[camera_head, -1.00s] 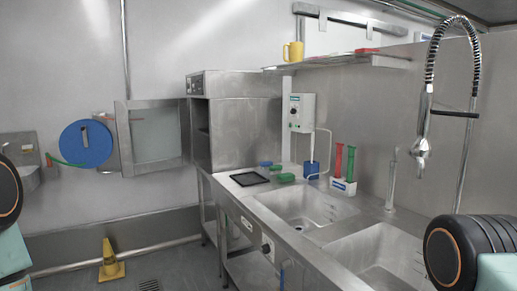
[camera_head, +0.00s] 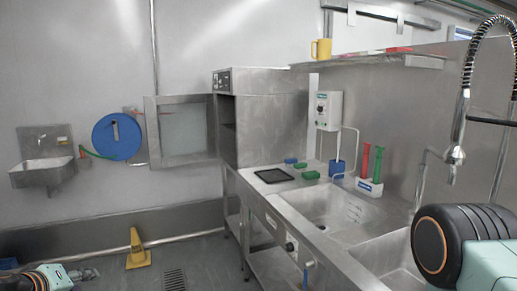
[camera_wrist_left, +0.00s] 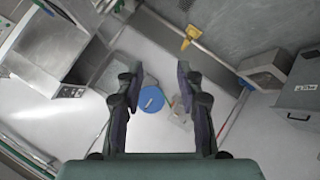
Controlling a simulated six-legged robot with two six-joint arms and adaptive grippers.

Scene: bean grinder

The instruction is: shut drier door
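The drier (camera_head: 262,120) is a steel cabinet with a control panel on top, standing at the left end of the sink counter. Its door (camera_head: 182,130), a steel frame around a pale panel, stands open to the left. In the left wrist view, the drier (camera_wrist_left: 45,50) is at upper left. My left gripper (camera_wrist_left: 157,75) is open and empty, its two fingers well apart, with the drier off to their left. In the head view, my left arm shows only at the bottom left edge, low and apart from the door. My right gripper is out of view.
A blue hose reel (camera_head: 117,136) and a wall basin (camera_head: 42,165) are left of the door. A yellow cone (camera_head: 137,250) stands on the floor below. The sink counter (camera_head: 330,205) runs to the right.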

